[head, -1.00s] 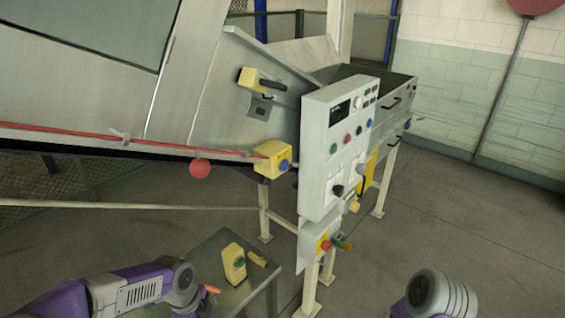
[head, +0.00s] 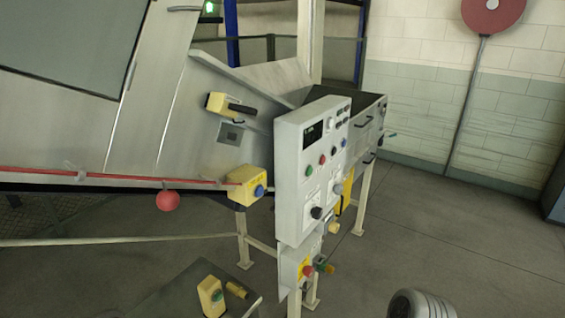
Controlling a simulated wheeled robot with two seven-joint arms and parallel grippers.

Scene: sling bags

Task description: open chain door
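I cannot tell for sure which part is the chain door. Beyond the control panel (head: 289,190), a grey metal end section of the machine has small black handles, one of them on its upper side (head: 364,121). A yellow block (head: 216,103) with a black handle (head: 242,109) is fixed to the sloping metal side, above a small grey plate (head: 231,133). Neither gripper shows in the head view. Only a white, ribbed, rounded part of my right arm shows at the bottom edge, well apart from the machine.
A red cord (head: 120,178) with a red ball (head: 168,201) runs to a yellow switch box (head: 251,186). Open floor (head: 430,235) lies to the right. A red disc on a pole (head: 493,12) stands behind.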

